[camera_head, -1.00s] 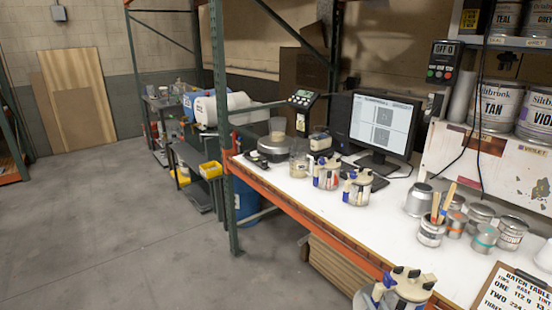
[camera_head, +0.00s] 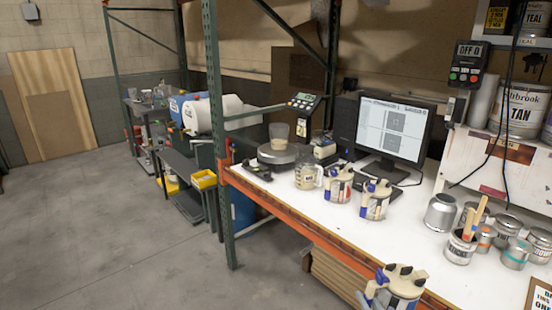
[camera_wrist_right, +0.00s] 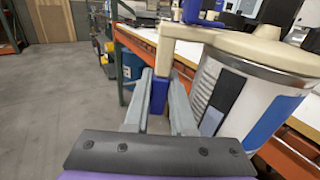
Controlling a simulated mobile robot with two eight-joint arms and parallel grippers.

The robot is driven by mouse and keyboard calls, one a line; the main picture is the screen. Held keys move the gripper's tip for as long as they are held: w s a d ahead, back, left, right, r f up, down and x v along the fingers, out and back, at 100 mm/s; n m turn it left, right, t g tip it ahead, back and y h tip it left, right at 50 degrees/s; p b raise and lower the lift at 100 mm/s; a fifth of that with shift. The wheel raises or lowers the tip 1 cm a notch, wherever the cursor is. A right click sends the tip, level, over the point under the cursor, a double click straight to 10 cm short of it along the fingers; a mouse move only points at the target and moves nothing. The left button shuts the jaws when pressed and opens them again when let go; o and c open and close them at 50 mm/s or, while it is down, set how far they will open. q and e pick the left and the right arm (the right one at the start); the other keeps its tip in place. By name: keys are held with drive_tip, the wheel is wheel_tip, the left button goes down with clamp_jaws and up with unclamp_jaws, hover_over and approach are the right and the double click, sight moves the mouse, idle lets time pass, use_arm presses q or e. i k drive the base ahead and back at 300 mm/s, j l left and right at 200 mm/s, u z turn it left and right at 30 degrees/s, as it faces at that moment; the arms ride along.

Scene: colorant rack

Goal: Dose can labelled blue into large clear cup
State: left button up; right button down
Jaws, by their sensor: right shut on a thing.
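My right gripper (camera_wrist_right: 160,92) is shut on the blue handle of a can with a cream lid (camera_wrist_right: 260,50). The can is upright and its label shows a blue patch, with no readable name. In the head view the held can (camera_head: 399,284) is at the bottom, in front of the bench edge, with my right gripper (camera_head: 372,296) at its left side. A clear cup (camera_head: 279,131) with pale contents stands on the round scale (camera_head: 277,155) at the bench's far left. My left gripper is not in view.
On the white bench (camera_head: 330,215) stand a clear jug (camera_head: 305,178), two similar lidded cans (camera_head: 339,185) (camera_head: 375,201), a monitor (camera_head: 393,130) and several metal tins at right. A green rack post (camera_head: 222,150) rises at the bench's left corner. The floor at left is clear.

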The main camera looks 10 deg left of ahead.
sight(278, 132)
drive_tip(key=i+j, duration=0.2)
drive_tip(key=j, duration=0.15)
drive_tip(key=i+j+z, duration=0.1)
drive_tip(key=i+j, duration=0.15)
drive_tip(key=j, duration=0.15)
drive_tip(key=i+j, duration=0.2)
drive_tip(key=j, duration=0.2)
drive_tip(key=i+j, duration=0.2)
drive_tip(key=j, duration=0.15)
drive_tip(key=i+j+z, duration=0.1)
drive_tip(key=j, duration=0.3)
drive_tip(key=i+j, duration=0.3)
drive_tip(key=i+j+z, duration=0.1)
drive_tip(key=j, duration=0.4)
drive_tip(key=i+j, duration=0.25)
drive_tip(key=j, duration=0.15)
